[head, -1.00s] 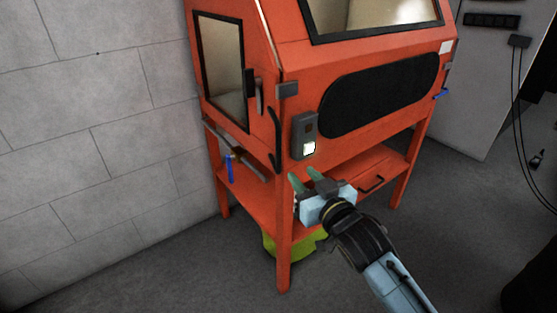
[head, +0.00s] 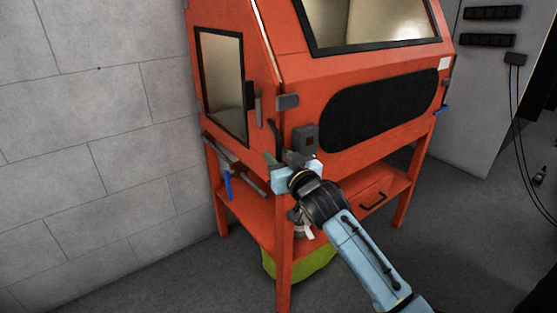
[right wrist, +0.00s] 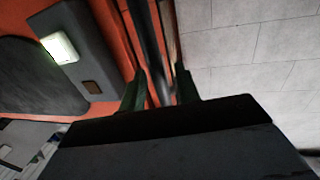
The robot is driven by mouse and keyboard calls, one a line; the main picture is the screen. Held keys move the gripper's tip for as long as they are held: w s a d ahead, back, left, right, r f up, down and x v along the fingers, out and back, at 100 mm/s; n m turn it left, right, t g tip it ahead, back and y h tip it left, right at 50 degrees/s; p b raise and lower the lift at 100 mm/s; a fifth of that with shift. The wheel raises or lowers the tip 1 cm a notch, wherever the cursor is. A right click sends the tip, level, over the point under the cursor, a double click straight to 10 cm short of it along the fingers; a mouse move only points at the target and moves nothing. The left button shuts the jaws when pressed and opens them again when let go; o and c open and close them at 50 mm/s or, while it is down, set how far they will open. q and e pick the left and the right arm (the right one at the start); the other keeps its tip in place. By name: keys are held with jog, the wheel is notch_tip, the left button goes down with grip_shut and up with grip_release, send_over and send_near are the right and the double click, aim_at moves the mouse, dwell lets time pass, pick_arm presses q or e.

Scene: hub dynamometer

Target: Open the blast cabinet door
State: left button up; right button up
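The orange blast cabinet (head: 290,60) stands on legs ahead of me. Its side door (head: 262,70), with a dark-framed window (head: 222,85), looks closed. A dark bar handle (head: 273,132) runs down the side face near the front corner; the gripper hides its lower part. My right gripper (head: 280,158) is at this handle. My left gripper is not in view.
A grey switch box (head: 305,138) sits on the cabinet front close beside the gripper; its lit switch shows in the right wrist view (right wrist: 60,47). A blue-handled valve (head: 228,184) hangs below the door. A block wall (head: 100,150) stands left, with open floor before it.

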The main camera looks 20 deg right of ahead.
jog(key=shift+w, duration=0.2)
grip_shut()
jog(key=shift+a, duration=0.2)
